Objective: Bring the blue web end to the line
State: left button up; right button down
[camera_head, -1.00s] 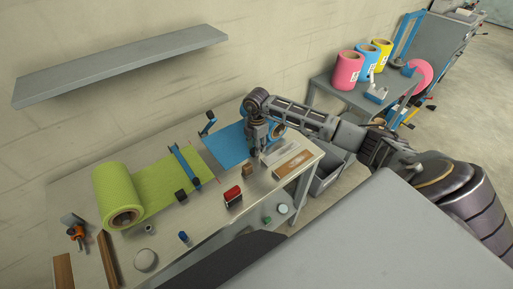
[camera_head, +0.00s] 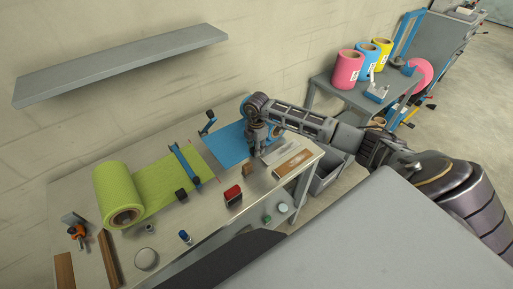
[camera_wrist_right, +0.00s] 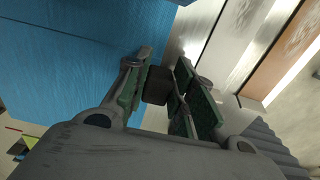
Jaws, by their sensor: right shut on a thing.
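The blue web (camera_head: 229,144) lies flat on the bench, with its free end facing the green web (camera_head: 158,187). A thin reddish line (camera_head: 207,160) runs between the two ends, and the blue end lies close to it. My right gripper (camera_head: 252,149) is low over the right part of the blue web. In the wrist view, its fingers (camera_wrist_right: 164,87) are shut on a small dark block (camera_wrist_right: 156,85), beside the blue sheet (camera_wrist_right: 75,55). Whether the block touches the web is hard to tell. My left gripper is not in view.
A red-black object (camera_head: 233,195) and a wooden strip (camera_head: 292,162) lie in front. A grey shelf (camera_head: 120,67) hangs above.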

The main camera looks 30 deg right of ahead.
aim_at(247, 158)
jog(key=a, duration=0.5)
jog(key=shift+s, duration=0.2)
jog(key=c, duration=1.5)
grip_release()
jog(key=shift+a, duration=0.15)
jog(key=shift+r, duration=0.2)
notch_tip(247, 158, up, 12)
jog(key=shift+f, duration=0.2)
